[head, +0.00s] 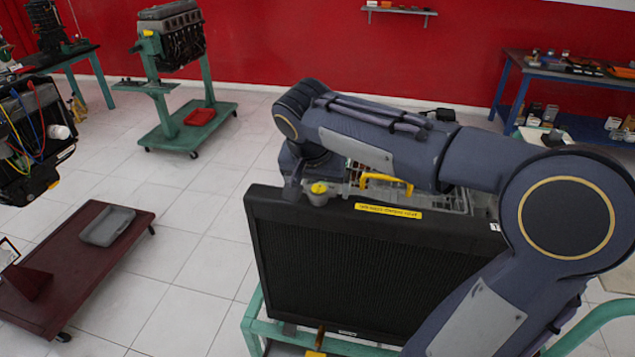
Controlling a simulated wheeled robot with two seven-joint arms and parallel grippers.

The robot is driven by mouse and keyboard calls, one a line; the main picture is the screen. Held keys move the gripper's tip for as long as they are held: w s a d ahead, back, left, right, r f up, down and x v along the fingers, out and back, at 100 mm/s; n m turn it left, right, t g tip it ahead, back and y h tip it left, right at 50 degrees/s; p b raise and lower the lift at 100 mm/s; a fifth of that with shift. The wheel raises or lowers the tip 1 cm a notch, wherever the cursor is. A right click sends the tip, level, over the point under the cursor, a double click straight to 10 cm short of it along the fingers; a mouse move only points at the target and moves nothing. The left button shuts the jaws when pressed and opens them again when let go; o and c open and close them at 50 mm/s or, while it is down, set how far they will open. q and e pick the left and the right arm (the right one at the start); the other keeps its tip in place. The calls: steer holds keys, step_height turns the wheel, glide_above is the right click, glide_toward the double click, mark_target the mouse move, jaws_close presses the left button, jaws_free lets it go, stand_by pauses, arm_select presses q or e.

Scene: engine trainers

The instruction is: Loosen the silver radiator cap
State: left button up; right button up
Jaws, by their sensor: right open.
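The black radiator (375,280) stands upright at the front of an engine trainer, with a yellow label (388,210) along its top edge. I cannot make out the silver radiator cap; my right arm covers much of the area behind the radiator top. My right arm reaches in from the right across the engine. My right gripper (298,184) points down at the radiator's upper left corner, beside a yellow cap (319,188). It is open and nothing shows between its fingers, though the fingertips are partly unclear. My left gripper is not in view.
A green frame (253,318) carries the trainer. A yellow handle (386,183) lies behind the radiator. At left are a dark red cart (95,255) with a grey tray (107,226) and an engine with coloured wires (35,140). The tiled floor between is clear.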

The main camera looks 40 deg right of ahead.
steer(key=c, duration=1)
steer(key=n+t+b, duration=0.1)
steer(key=n, duration=0.2)
steer(key=shift+s+d+y, duration=0.1)
steer(key=shift+d+y, duration=0.05)
steer(key=shift+y, duration=0.15)
steer(key=n+y, duration=0.1)
steer(key=n, duration=0.3)
steer(key=shift+d+t+y, duration=0.15)
steer(key=shift+t+y, duration=0.15)
steer(key=shift+y, duration=0.1)
steer(key=n, duration=0.2)
steer(key=n+y, duration=0.1)
steer(key=n, duration=0.1)
steer(key=n+y, duration=0.1)
steer(key=shift+d+n, duration=0.25)
steer(key=shift+n, duration=0.15)
steer(key=n+y, duration=0.1)
steer(key=n, duration=0.4)
steer(key=shift+d+g+y, duration=0.15)
steer(key=shift+g+y, duration=0.25)
